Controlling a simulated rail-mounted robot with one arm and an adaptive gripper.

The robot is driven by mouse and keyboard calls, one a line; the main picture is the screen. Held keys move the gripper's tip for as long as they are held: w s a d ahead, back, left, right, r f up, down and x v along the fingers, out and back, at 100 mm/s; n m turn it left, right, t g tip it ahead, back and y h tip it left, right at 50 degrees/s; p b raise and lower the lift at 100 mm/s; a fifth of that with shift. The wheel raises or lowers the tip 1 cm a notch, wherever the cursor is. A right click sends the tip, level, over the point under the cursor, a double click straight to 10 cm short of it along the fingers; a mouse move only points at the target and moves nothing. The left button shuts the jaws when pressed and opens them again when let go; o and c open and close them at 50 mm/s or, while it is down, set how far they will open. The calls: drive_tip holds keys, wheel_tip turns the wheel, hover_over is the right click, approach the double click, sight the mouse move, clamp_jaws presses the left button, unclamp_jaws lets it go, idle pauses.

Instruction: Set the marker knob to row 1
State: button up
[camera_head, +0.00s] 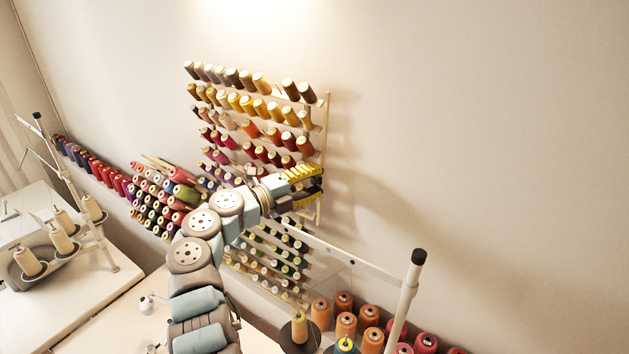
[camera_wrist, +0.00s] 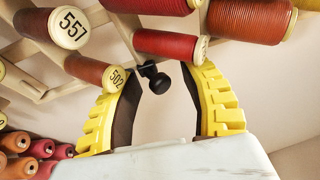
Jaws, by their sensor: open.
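The marker knob (camera_wrist: 155,80) is a small black knob with a round end, seen in the wrist view near the rack's side. It sits between the two fingers of my gripper (camera_wrist: 163,75), which are open, with visible space on both sides of it. In the head view my gripper (camera_head: 319,181), with yellow ribbed fingers, is at the right edge of the thread rack (camera_head: 325,120), about halfway down. The knob cannot be made out there. I cannot tell how deep the knob lies between the fingers, or which row it marks.
Red and brown spools (camera_wrist: 163,44) are close above and left of the fingers, some labelled 557 and 502. A thread stand pole (camera_head: 405,295) rises at the lower right. Sewing tables (camera_head: 70,310) are at left. The wall right of the rack is bare.

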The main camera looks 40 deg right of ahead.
sight(316, 177)
clamp_jaws()
drive_tip(key=shift+r, duration=0.1)
drive_tip(key=r, duration=0.2)
drive_tip(key=r+p, duration=0.1)
drive_tip(key=r, duration=0.1)
drive_tip(key=shift+d+r, duration=0.2)
drive_tip(key=shift+r, duration=0.1)
drive_tip(key=shift+o, duration=1)
unclamp_jaws()
drive_tip(key=w+a, duration=0.1)
drive_tip(key=a, duration=1.1)
drive_tip(key=shift+w, duration=0.35)
drive_tip(key=shift+d, duration=0.1)
